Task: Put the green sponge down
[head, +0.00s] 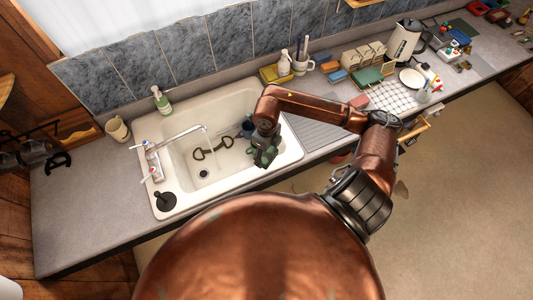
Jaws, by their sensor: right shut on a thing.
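My right gripper (265,152) hangs over the right part of the white sink basin, near its front right edge. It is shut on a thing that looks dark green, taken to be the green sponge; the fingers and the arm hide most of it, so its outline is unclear. My left gripper is out of view.
A ribbed drainboard (318,135) and the left counter (85,205) look clear.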

